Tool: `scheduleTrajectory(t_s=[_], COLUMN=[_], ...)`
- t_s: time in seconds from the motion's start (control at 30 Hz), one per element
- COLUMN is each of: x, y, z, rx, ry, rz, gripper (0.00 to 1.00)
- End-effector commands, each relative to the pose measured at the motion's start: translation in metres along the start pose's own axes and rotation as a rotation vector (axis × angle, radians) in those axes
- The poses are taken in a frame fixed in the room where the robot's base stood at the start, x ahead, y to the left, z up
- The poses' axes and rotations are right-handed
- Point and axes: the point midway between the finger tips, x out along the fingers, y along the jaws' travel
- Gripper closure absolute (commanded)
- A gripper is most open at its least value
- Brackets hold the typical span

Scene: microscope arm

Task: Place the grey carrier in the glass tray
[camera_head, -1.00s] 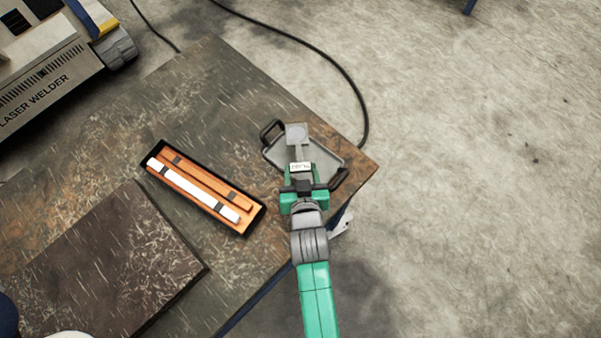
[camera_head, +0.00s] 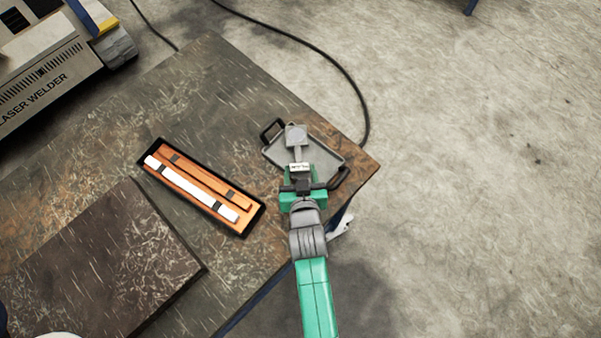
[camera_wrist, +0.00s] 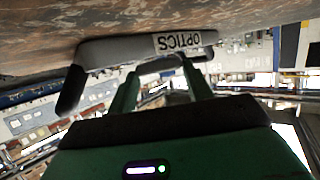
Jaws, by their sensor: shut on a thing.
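The grey carrier (camera_head: 297,134), with a square end bearing a round pale disc and a narrow stem, is over the grey tray (camera_head: 328,160). The tray has black handles at its ends and is at the table's right corner. My gripper (camera_head: 301,178) reaches in from the near side, shut on the carrier's near end, beside a white label. In the wrist view, my gripper (camera_wrist: 160,85) points at a grey edge with an "OPTICS" label and a dark end. I cannot tell whether the carrier touches the tray floor.
A black case (camera_head: 202,188) with orange lining and a white bar lies left of the tray. A dark plate (camera_head: 105,260) lies at the near left. A laser welder (camera_head: 45,65) stands at the upper left. The table's right edge is close to the tray.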

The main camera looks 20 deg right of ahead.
Motion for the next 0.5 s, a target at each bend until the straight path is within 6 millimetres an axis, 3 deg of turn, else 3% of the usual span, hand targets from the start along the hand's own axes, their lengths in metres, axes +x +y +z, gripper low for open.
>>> scheduleTrajectory(t_s=[0.03, 0.17, 0.2, 0.3, 0.5], x=[0.0017, 0.0023, 0.0022, 0.0022, 0.0021], y=[0.0000, 0.0000, 0.0000, 0.0000, 0.0001], z=[0.0111, 0.0155, 0.0164, 0.0180, 0.0202], rx=[-0.002, -0.003, -0.003, -0.004, -0.005], ry=[-0.011, -0.016, -0.017, -0.018, -0.020], rz=[0.000, 0.000, 0.000, 0.000, 0.000], gripper=[0.72, 0.72, 0.48, 0.28, 0.28])
